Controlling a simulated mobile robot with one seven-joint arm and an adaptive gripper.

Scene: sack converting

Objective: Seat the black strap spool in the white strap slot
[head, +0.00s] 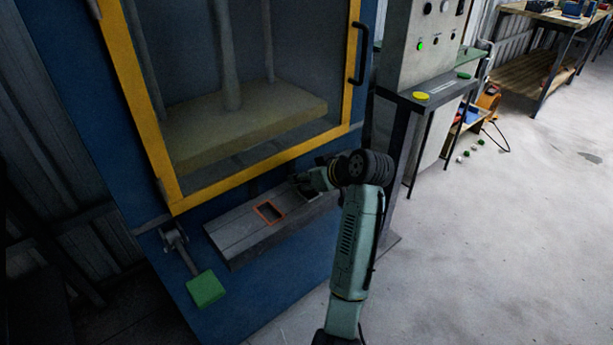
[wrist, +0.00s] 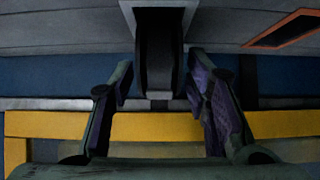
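The black strap spool (wrist: 160,55) shows upright at the top middle of the wrist view. A pale frame, which looks like the white strap slot (wrist: 127,13), borders it on both sides. I cannot tell how deep the spool sits in it. My gripper (wrist: 160,73) is open, one finger on each side of the spool's near end. A narrow gap shows at the left finger; contact at the right finger is unclear. In the head view my gripper (head: 308,185) is low over the right part of the grey ledge (head: 240,231), where it hides most of the spool and slot.
An orange-framed recess (head: 268,212) lies in the ledge left of my gripper. Behind stands the blue machine with a yellow-framed window (head: 255,178). A green pad on a lever (head: 206,289) is at lower left. A control cabinet (head: 421,45) stands right; open floor lies at right.

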